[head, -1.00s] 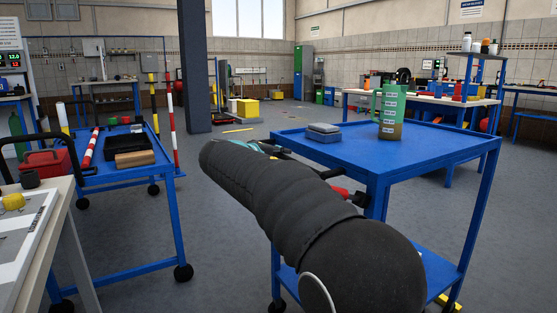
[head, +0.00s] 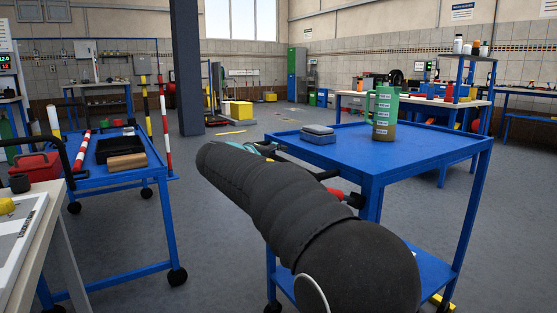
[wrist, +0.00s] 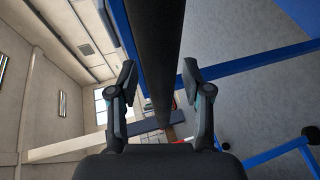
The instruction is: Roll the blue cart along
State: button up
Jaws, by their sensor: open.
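The blue cart (head: 400,160) stands at right in the head view, upright on its legs, with a lower shelf (head: 432,275). It carries a grey-blue case (head: 318,134) and a green jug (head: 384,112). My arm covers much of its near left side. My gripper (head: 262,149) is at the cart's left edge, largely hidden behind my arm there. In the wrist view my gripper (wrist: 158,76) has its fingers wide apart. A thick dark bar (wrist: 158,45), seemingly the cart's handle, runs between them with gaps on both sides; I cannot tell its depth.
A pale table (head: 38,235) is at the near left. A dark pillar (head: 187,70) stands behind. Grey floor (head: 218,225) is clear between the carts.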

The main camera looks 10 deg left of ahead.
jog(key=v, duration=1.2)
notch_tip(320, 180, down, 10)
jog(key=s+a+n+g+y, duration=0.1)
jog(key=s+g+y, duration=0.1)
jog(key=g, duration=0.1)
jog(key=s+d+f+g+y+p, duration=0.1)
jog(key=s+d+f+g+y, duration=0.15)
jog(key=s+d+f, duration=0.35)
jog(key=s+d+r+m+g+y+p, duration=0.2)
jog(key=s+d+m+p, duration=0.6)
jog(key=s+d, duration=1.6)
jog(key=d+m, duration=0.3)
jog(key=m, duration=0.1)
jog(key=shift+s+r, duration=0.2)
jog(key=shift+s, duration=0.05)
